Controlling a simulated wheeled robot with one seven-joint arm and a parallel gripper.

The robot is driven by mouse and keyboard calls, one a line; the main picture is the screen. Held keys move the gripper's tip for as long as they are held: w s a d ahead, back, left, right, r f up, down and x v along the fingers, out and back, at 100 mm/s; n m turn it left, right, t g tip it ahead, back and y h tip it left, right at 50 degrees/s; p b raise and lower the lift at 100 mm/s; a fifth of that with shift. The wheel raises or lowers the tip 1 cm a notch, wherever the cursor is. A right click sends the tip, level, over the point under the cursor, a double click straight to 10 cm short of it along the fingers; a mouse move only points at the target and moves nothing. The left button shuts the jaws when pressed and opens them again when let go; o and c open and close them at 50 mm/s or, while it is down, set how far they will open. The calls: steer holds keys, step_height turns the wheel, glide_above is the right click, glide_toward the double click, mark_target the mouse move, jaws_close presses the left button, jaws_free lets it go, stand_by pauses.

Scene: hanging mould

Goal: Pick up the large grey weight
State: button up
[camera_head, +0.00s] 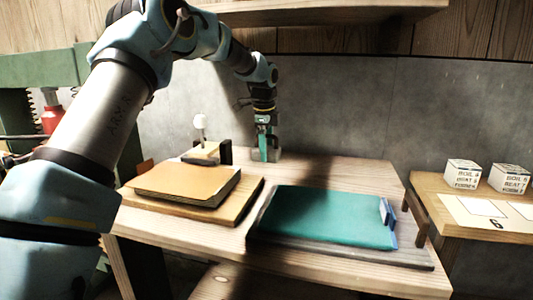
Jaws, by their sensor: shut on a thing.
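The large grey weight (275,155) is at the back of the wooden table, near the wall. It is small in this view and partly hidden behind the fingers. My gripper (264,150) points straight down at it, with its green fingers shut on it. I cannot tell whether the weight touches the table or is slightly raised.
A dark upright block (225,151) and a white round-topped object (200,122) stand left of the gripper. Two white cubes sit on the right table (425,185). A shelf (330,8) hangs above.

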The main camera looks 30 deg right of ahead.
jaws_close()
steer(key=shift+r, duration=0.1)
